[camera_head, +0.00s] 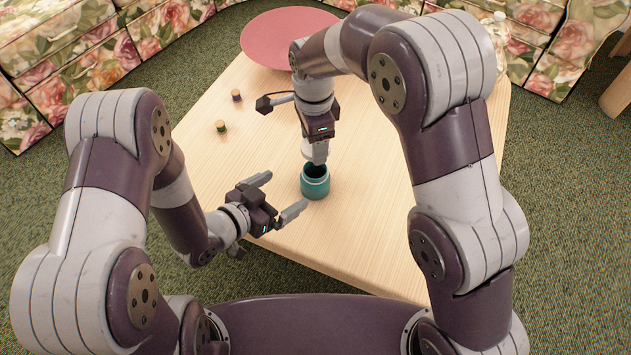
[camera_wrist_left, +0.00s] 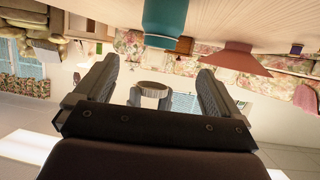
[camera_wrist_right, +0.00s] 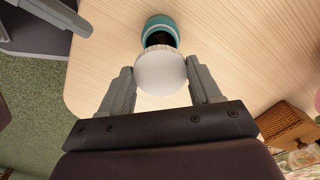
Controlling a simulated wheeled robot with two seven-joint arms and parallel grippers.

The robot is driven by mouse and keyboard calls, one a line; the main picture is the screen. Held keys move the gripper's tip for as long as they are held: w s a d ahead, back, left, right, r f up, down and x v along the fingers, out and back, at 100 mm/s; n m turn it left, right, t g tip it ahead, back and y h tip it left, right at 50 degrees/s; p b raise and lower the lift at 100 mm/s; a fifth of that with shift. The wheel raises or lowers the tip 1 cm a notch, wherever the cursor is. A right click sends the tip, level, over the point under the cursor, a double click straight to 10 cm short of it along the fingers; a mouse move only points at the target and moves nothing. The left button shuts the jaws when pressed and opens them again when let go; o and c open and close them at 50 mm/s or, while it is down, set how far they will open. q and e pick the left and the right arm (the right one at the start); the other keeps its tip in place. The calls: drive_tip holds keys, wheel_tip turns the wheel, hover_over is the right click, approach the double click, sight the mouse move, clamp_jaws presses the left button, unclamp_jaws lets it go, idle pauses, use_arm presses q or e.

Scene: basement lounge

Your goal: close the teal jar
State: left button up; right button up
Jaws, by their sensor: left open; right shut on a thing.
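The teal jar (camera_head: 315,184) stands upright on the wooden table, its dark mouth uncovered. It also shows at the top of the left wrist view (camera_wrist_left: 165,20) and in the right wrist view (camera_wrist_right: 161,25).
Two small capped items, one green (camera_head: 221,126) and one purple (camera_head: 236,95), stand on the table (camera_head: 400,235) left of the right arm. Floral sofas border the far side. The table right of the jar is bare.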

sight(307, 177)
use_arm(q)
drive_tip(key=x, duration=1.2)
drive_tip(key=shift+a+f, duration=0.1)
drive_tip(key=shift+f, duration=0.05)
drive_tip(key=c, duration=1.5)
drive_tip(key=shift+c, duration=0.2)
use_arm(e)
drive_tip(key=shift+f, duration=2.5)
drive_tip(key=shift+f, duration=0.15)
